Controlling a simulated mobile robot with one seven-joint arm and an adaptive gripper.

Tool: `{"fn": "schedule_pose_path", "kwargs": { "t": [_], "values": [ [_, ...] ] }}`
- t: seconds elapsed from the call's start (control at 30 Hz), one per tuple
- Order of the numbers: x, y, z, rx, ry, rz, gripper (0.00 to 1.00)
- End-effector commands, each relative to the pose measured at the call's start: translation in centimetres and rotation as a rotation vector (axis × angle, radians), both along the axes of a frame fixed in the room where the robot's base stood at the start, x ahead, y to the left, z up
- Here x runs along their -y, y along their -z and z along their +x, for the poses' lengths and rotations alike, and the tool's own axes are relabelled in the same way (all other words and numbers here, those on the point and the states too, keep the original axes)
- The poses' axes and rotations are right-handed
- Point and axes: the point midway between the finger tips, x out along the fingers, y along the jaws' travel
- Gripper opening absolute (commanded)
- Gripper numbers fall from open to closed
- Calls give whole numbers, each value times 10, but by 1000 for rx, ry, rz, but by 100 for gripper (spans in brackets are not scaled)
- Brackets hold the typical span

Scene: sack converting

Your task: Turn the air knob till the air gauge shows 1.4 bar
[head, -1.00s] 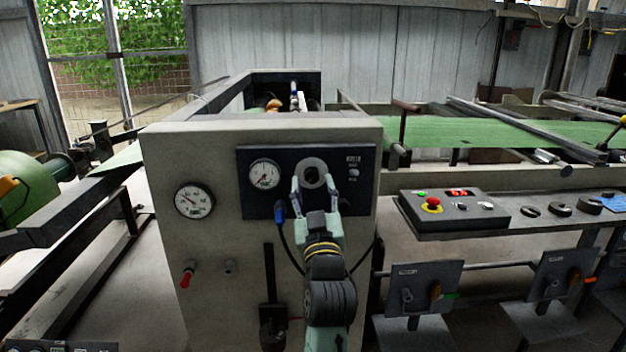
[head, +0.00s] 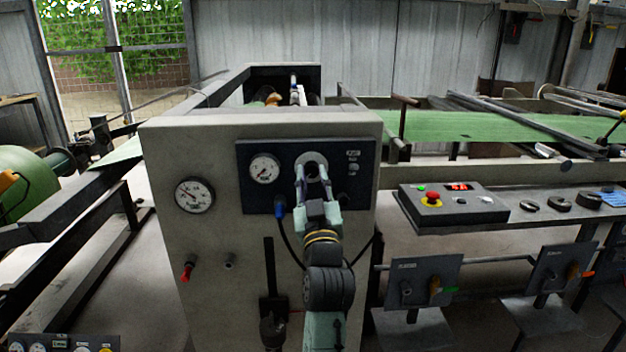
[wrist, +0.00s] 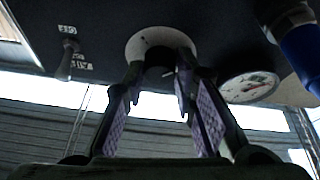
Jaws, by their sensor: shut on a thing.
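The dark air knob (head: 311,168) sits in a pale round plate (head: 311,155) on the dark panel of the cabinet. My gripper (head: 312,174) is shut on it, one finger on each side; the fingers hide part of it. In the wrist view my gripper (wrist: 160,74) has its fingertips at the knob (wrist: 157,57), in front of the pale plate. A white dial gauge (head: 265,168) is on the same panel, just left of the knob; it also shows at the right in the wrist view (wrist: 248,87). Its figures are too small to read.
A second, larger gauge (head: 194,196) is on the cabinet face, lower left. A small toggle switch (head: 353,169) is right of the knob. A blue-ended cable (head: 280,208) hangs from the panel beside my gripper. A control box (head: 452,205) with a red button stands to the right.

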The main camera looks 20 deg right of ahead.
Motion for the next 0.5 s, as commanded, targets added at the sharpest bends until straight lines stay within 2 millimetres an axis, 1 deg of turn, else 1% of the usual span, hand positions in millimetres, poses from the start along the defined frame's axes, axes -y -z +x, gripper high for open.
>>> {"fn": "schedule_pose_path", "kwargs": {
  "t": [0.03, 0.13, 0.37, 0.5],
  "values": [
    [0, 0, 0, 0, 0, 0, 6],
    [0, 0, 0, 0, 0, 0, 0],
    [0, 0, 0, 2, -1, 11, 0],
    [-1, -1, 0, 14, -1, 48, 0]
  ]
}}
